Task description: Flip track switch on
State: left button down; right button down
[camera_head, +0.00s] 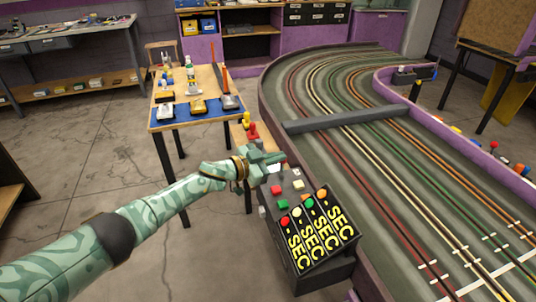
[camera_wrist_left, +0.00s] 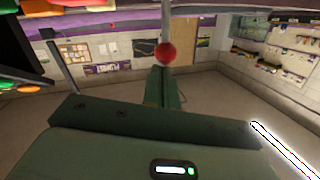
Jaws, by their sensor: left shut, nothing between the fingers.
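A dark control box (camera_head: 312,262) stands beside the near left edge of the slot track. It has coloured square buttons, round coloured lights and yellow "SEC" panels. My left gripper (camera_head: 275,157) is over the far end of the box, shut and empty. In the left wrist view its closed fingers (camera_wrist_left: 165,88) point towards a red ball (camera_wrist_left: 165,53) on a thin grey rod. I cannot tell whether they touch the ball. The gripper and wrist hide part of the box's far end. I cannot make out the track switch for certain in the head view. My right gripper is not in view.
The purple-walled slot track (camera_head: 345,190) fills the right side, crossed by a grey beam (camera_head: 345,119). A wooden table (camera_head: 207,74) with a blue mat and model cars stands beyond my left arm. Red and yellow items (camera_head: 252,132) lie just past the gripper. The left floor is mostly clear.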

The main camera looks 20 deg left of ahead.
pick_arm(q)
jog(key=shift+w+d, duration=0.3)
jog(key=shift+d, duration=0.2)
jog(key=shift+r, duration=0.1)
dwell(1.0)
